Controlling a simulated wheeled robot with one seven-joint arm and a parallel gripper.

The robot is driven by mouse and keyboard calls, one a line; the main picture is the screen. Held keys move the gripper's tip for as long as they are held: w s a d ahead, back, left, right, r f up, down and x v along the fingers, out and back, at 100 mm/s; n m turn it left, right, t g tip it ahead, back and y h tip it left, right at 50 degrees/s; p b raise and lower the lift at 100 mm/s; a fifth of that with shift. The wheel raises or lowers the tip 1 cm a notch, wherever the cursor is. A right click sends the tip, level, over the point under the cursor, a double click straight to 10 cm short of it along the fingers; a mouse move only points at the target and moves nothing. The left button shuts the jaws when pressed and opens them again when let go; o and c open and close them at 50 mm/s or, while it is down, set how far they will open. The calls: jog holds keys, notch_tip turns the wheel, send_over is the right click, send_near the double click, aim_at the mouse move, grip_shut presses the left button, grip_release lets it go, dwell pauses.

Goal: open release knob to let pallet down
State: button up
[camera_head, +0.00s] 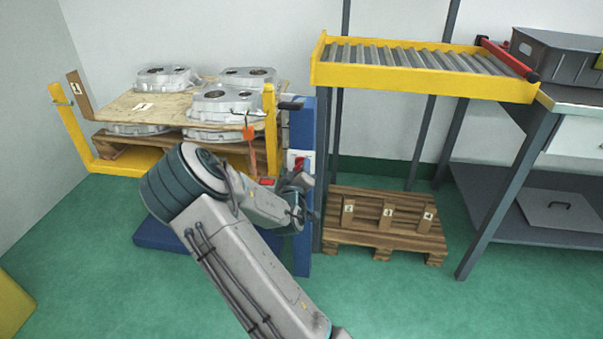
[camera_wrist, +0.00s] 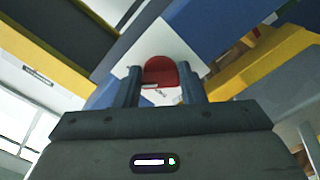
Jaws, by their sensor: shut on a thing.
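The red release knob (camera_wrist: 160,72) sits between my gripper's two fingers (camera_wrist: 167,88) in the wrist view, in front of a white plate (camera_wrist: 152,42) on the blue column. My gripper is shut on the knob. In the head view the red knob (camera_head: 300,164) shows at the blue column (camera_head: 303,240), and my gripper (camera_head: 304,180) reaches it from below; the fingers are small there. The pallet (camera_head: 120,150) is up on the yellow lift frame (camera_head: 70,125), bearing several aluminium castings (camera_head: 222,104) with a plywood sheet (camera_head: 128,106) between layers.
A yellow-framed roller conveyor (camera_head: 420,88) stands right of the column. A wooden pallet with numbered blocks (camera_head: 385,230) lies on the floor below it. A grey crate (camera_head: 550,58) rests on the bench at the right. An orange tag (camera_head: 249,133) hangs by the castings.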

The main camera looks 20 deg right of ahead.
jog(key=shift+m, duration=0.5)
jog(key=o, duration=1)
jog(key=shift+s, duration=0.1)
jog(key=p+v, duration=0.2)
jog(key=v, duration=1.1)
jog(key=shift+s+a, duration=0.25)
jog(key=shift+s, duration=0.05)
